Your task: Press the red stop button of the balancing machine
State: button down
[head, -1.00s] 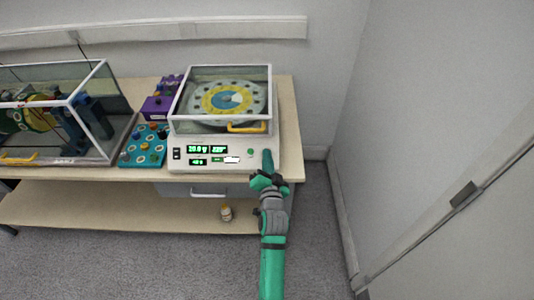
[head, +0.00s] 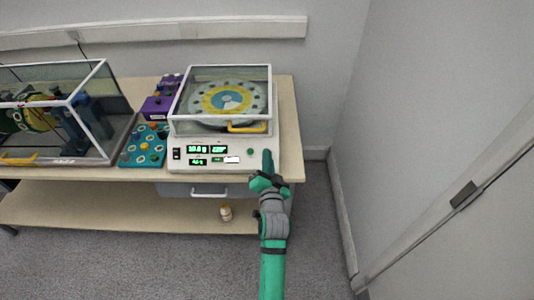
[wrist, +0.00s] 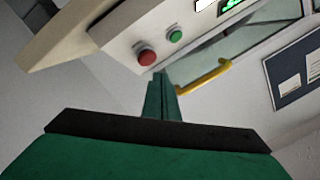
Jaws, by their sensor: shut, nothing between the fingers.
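The balancing machine (head: 210,160) is a pale box with green displays and a clear guard with a yellow handle over a disc. Its red stop button (wrist: 146,57) shows in the wrist view, left of the green button (wrist: 175,35). In the head view the green button (head: 250,152) shows on the front panel, and the red button is hidden behind my gripper. My gripper (head: 267,158) is shut and empty at the right end of the panel. In the wrist view its fingertips (wrist: 160,76) are just below and right of the red button, with no contact visible.
A second machine (head: 60,110) with a clear guard stands at the left of the table. A blue tray (head: 142,146) and a purple box (head: 157,107) lie between them. A small bottle (head: 226,212) stands on the lower shelf. The floor at right is clear.

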jog(key=s+r, duration=0.2)
jog(key=r, duration=0.1)
jog(key=shift+s, duration=0.35)
jog(key=shift+f, duration=0.1)
dwell(0.6)
jog(key=s+f+n, duration=0.1)
jog(key=s+f, duration=0.3)
jog(key=s, duration=0.3)
jog(key=s+f+n+g+h, duration=0.1)
jog(key=s+f, duration=0.3)
jog(key=s, duration=0.3)
jog(key=s+f+n, duration=0.1)
jog(key=s+f, duration=0.2)
jog(key=s, duration=0.4)
jog(key=s+r+n, duration=0.1)
jog(key=s+n, duration=0.1)
jog(key=s, duration=1)
jog(key=s+r+n+g, duration=0.1)
jog(key=s+r+n, duration=0.1)
jog(key=s, duration=1)
jog(key=shift+s, duration=0.35)
